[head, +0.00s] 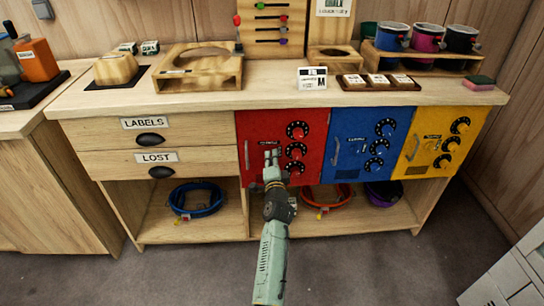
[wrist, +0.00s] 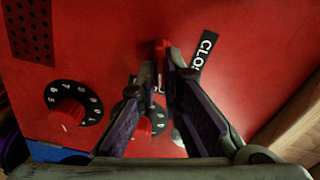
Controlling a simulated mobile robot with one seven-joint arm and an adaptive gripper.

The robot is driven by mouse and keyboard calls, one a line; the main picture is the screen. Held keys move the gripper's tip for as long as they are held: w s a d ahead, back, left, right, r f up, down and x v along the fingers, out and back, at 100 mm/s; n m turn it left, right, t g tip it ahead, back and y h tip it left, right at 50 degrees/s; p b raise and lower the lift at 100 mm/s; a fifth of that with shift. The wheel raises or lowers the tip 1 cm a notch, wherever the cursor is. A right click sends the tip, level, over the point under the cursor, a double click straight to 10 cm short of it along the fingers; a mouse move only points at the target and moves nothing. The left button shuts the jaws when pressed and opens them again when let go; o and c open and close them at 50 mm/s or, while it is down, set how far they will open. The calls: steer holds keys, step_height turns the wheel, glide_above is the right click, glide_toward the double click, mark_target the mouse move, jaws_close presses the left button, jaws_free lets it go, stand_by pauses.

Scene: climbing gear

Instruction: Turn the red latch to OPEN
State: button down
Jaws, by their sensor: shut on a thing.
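The red latch (wrist: 161,46) is a small red piece on the red door (head: 255,130), seen in the wrist view. My gripper (wrist: 168,62) is shut on the latch, with a fingertip on each side of it. A black label (wrist: 205,48) beside it shows the letters "CLO", and the rest is hidden by a finger. In the head view my gripper (head: 271,153) reaches the left part of the red door and covers the latch. No OPEN label is readable.
The red door has black-ringed dials (head: 295,130) to the right of my gripper. A blue door (head: 345,150) and a yellow door (head: 420,150) stand further right. Drawers marked LABELS (head: 150,138) and LOST (head: 160,165) are on the left. The countertop (head: 270,95) overhangs above.

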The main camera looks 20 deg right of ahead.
steer(key=shift+f+m+p, duration=0.1)
steer(key=shift+m+p, duration=0.35)
steer(key=shift+m, duration=1.15)
steer(key=c, duration=1.7)
jaws_free()
steer(key=v, duration=1.2)
